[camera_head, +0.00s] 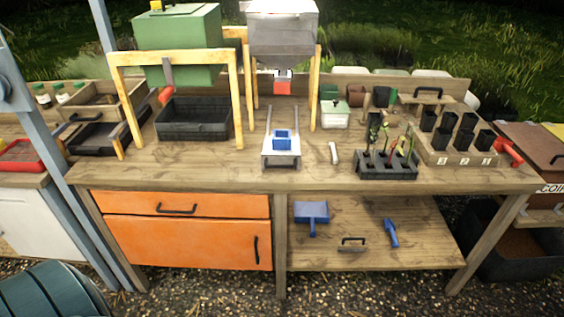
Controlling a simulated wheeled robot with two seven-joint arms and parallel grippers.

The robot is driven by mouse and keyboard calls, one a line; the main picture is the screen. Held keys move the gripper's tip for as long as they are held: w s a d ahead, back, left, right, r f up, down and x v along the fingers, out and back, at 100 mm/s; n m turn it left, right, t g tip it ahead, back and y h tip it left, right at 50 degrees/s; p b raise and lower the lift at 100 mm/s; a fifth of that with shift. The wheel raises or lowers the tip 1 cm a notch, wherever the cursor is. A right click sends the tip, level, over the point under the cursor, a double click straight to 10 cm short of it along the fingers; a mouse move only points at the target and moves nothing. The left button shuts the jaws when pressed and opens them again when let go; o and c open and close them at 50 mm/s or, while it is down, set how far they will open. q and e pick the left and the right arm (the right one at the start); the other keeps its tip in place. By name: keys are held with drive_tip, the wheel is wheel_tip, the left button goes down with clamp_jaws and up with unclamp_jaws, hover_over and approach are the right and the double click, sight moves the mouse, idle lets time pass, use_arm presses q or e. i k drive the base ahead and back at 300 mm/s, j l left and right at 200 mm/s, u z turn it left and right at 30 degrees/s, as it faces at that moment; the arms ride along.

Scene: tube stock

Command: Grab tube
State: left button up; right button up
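Several empty-looking black square tubes (441,137) stand upright in a wooden rack (436,157) at the right of the bench. The rack's front carries labels 1, 2 and 3. To its left a black tray (386,171) holds several dark cells with small green and reddish seedlings (392,147). A blue block or holder (283,139) sits on a white stand (281,158) below the grey hopper's outlet. Neither of my grippers is in view.
A grey hopper (282,27) and a green hopper (178,42) stand on wooden frames, with a black bin (193,122) under the green one. A small pale piece (333,153) lies on the bench (230,171). A blue dustpan (312,217) lies on the lower shelf. The bench's front left is clear.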

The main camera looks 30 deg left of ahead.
sight(373, 129)
drive_tip(key=i+j+z, duration=0.3)
drive_tip(key=i+j, duration=0.15)
drive_tip(key=i+j+z, duration=0.3)
drive_tip(key=i+j, duration=0.15)
drive_tip(key=j, duration=0.15)
